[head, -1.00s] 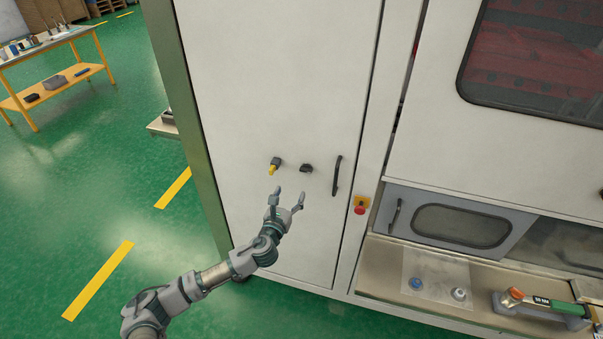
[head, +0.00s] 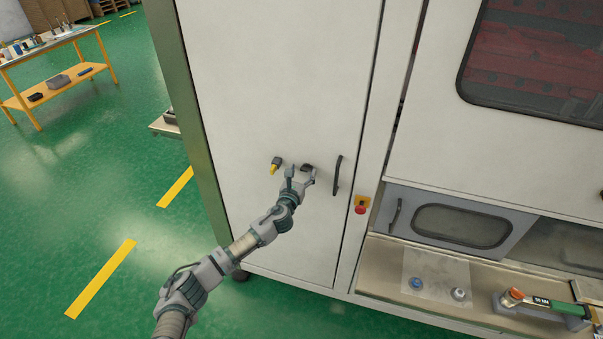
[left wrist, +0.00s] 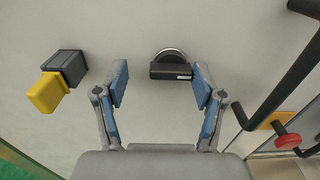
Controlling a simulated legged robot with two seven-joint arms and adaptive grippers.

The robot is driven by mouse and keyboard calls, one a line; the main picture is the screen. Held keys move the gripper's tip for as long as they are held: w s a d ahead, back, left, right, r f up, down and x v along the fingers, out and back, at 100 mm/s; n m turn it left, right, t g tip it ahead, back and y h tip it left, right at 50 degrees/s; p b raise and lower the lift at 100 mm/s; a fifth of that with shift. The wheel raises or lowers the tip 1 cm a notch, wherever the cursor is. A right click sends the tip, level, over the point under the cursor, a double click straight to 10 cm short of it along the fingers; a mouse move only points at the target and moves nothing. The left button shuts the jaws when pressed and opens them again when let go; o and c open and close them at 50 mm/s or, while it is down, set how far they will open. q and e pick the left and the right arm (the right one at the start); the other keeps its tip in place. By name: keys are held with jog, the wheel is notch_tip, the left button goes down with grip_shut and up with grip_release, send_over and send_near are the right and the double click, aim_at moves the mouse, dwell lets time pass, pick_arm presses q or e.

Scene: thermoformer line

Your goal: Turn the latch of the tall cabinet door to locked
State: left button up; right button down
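The tall cabinet door (head: 275,80) is a light grey panel, and it looks closed. Its latch is a black knob (head: 306,167), partly hidden by my gripper in the head view. In the left wrist view the latch (left wrist: 171,68) is a black bar on a round silver base, lying about level. My left gripper (head: 301,173) is open in front of the door. In the left wrist view its two fingers (left wrist: 161,85) stand apart below and on either side of the latch, with nothing between the pads. My right gripper is not in view.
A yellow-and-black fitting (head: 276,165) sticks out left of the latch; it also shows in the left wrist view (left wrist: 55,82). A black door handle (head: 337,175) stands right of the latch. A red button (head: 360,209) is further right. Green floor lies open at left.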

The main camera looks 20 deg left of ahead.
pick_arm(q)
jog(key=shift+d+r, duration=0.2)
jog(key=shift+d, duration=0.4)
jog(key=c, duration=0.8)
jog(key=shift+s+d, duration=0.1)
jog(key=shift+d, duration=0.1)
jog(key=shift+c, duration=0.4)
jog(key=shift+a+n, duration=0.3)
jog(key=shift+a, duration=0.1)
jog(key=shift+d+n, duration=0.1)
jog(key=shift+n, duration=0.9)
jog(key=n, duration=0.3)
jog(key=shift+n+p, duration=0.3)
jog(key=shift+p, duration=0.05)
jog(key=n, duration=0.3)
jog(key=shift+n, duration=0.3)
jog(key=n, duration=0.3)
jog(key=shift+n, duration=0.3)
jog(key=shift+a+f+n, duration=0.1)
jog(key=shift+n, duration=1.05)
jog(key=shift+a+f+n, duration=0.1)
jog(key=shift+n, duration=1.05)
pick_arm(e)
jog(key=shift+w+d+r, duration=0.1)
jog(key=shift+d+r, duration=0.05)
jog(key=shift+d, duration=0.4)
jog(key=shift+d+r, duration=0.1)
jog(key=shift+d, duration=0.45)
